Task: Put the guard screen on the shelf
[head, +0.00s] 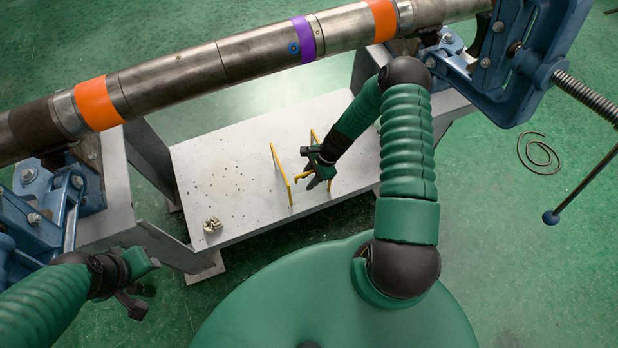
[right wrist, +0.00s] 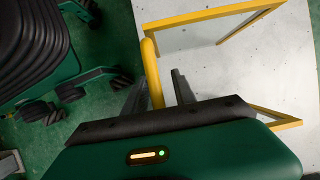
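The guard screen (head: 281,172) is a yellow frame with clear panels, standing on the pale shelf (head: 225,170) between the vise stands. Two yellow edges show from above, with a yellow handle between them. In the right wrist view its frame (right wrist: 212,14) and panel rise beyond the fingers. My right gripper (head: 312,180) is low over the shelf at the handle. In the right wrist view the handle (right wrist: 152,75) passes between the right gripper's fingers (right wrist: 158,85), with a gap showing on one side. My left gripper (head: 132,300) is at the lower left, away from the screen; its fingers are unclear.
A long steel pipe (head: 170,78) with orange and purple bands crosses above the shelf. Blue vises (head: 525,55) hold its ends. A small metal part (head: 212,225) lies on the shelf's front left. The shelf's left half is otherwise clear. A wire coil (head: 540,155) lies on the floor.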

